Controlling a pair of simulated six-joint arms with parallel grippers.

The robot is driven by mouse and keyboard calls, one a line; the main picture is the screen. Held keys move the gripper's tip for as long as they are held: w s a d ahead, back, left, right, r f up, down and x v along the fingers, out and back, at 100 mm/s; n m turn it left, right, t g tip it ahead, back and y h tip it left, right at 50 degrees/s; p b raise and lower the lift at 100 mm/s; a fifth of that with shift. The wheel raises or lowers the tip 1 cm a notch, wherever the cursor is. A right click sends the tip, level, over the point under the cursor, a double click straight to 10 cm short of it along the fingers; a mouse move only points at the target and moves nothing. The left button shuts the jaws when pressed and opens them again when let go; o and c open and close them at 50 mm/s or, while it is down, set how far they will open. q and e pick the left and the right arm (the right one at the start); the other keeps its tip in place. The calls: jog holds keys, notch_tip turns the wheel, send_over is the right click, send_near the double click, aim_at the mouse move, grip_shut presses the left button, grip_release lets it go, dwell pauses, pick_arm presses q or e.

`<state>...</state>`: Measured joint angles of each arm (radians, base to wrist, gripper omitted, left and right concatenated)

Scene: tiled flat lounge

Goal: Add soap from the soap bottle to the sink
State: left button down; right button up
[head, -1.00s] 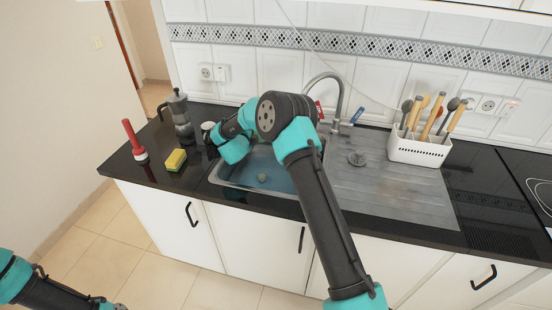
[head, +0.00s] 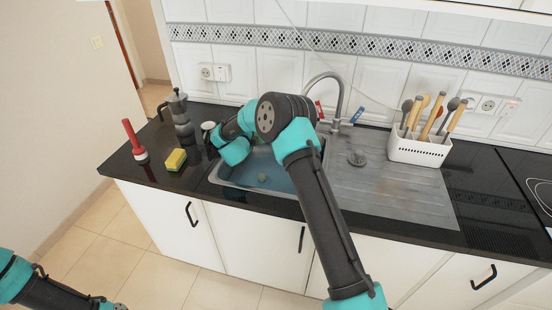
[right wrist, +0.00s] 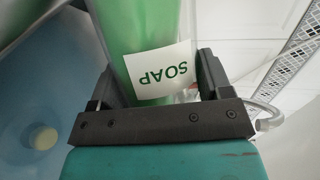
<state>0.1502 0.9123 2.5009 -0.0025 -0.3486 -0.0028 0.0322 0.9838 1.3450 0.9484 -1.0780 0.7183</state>
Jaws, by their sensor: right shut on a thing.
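The green soap bottle (right wrist: 150,45) with a white SOAP label is between the fingers of my right gripper (right wrist: 157,80) in the right wrist view. The gripper is shut on it, and the label reads upside down there. The sink (head: 283,180) is a steel basin with a bluish inside, below and beside my right forearm in the head view. In the right wrist view the basin (right wrist: 35,90) is at the left. In the head view my right arm hides most of the bottle and its gripper. Only part of my left arm shows at the bottom left; its gripper is not visible.
A white utensil holder (head: 418,151) stands at the right. The steel drainboard (head: 385,195) is mostly clear.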

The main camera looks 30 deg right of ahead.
jog(key=shift+f, duration=0.15)
dwell(0.5)
jog(key=shift+s+r+m+t, duration=0.1)
jog(key=shift+r+m+t, duration=0.35)
jog(key=shift+m, duration=0.45)
dwell(2.0)
jog(key=shift+f+n+g, duration=0.25)
jog(key=shift+f+n, duration=0.15)
jog(key=shift+n, duration=0.3)
jog(key=shift+r+n+g, duration=0.4)
jog(key=shift+r+n, duration=0.1)
jog(key=shift+n, duration=0.2)
jog(key=shift+d+r, duration=0.1)
jog(key=shift+r, duration=0.15)
